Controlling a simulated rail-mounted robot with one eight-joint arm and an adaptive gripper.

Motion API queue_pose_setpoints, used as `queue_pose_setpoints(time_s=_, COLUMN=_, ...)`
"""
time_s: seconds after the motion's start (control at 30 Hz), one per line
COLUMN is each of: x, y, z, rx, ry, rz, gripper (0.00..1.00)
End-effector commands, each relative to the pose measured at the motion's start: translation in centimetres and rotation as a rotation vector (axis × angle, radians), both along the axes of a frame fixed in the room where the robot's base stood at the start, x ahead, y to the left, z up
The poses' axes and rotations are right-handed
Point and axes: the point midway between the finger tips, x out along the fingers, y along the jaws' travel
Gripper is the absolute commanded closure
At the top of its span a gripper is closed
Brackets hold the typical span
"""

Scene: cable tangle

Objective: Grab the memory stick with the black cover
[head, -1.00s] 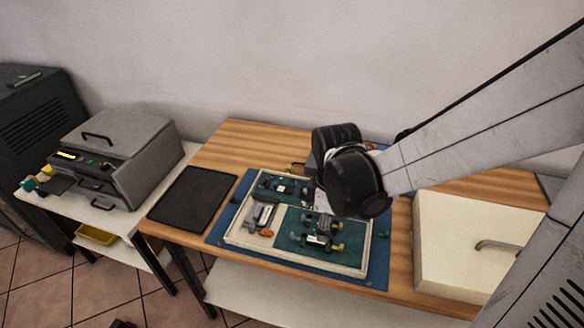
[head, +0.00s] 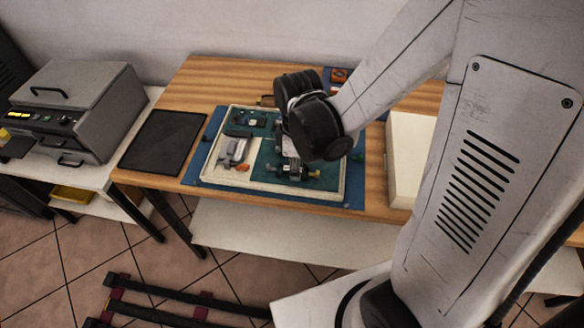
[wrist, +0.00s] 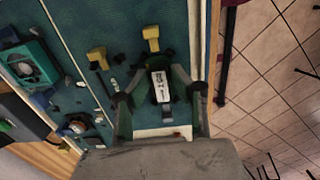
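In the wrist view, a black stick-like piece with a white label (wrist: 160,86) lies on the green tray floor, with a yellow part (wrist: 152,37) beyond its far end. It may be the memory stick with the black cover; detail is too small to be sure. My gripper (wrist: 160,76) points down over it, its fingers apart on either side of the piece. I cannot tell whether they touch it. Another yellow-ended piece (wrist: 98,58) lies to its left. In the head view, my black wrist partly hides these pieces and the fingertips.
The cream-rimmed tray (head: 205,158) has divided compartments and sits on a blue mat (head: 190,173). A grey device (head: 233,150) lies in its left part. A black pad (head: 163,141) is at left, a cream box (head: 398,160) at right. The floor shows beyond the table edge.

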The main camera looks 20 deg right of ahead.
Motion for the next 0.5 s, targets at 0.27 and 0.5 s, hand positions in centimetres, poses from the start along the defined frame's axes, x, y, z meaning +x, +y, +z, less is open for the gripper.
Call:
queue_pose_setpoints(time_s=0.27, x=0.0, y=0.0, z=0.01, rx=0.0, ry=0.0, rz=0.0, gripper=1.0)
queue_pose_setpoints(time_s=0.5, x=0.0, y=0.0, z=0.2, rx=0.0, ry=0.0, rz=0.0, gripper=1.0)
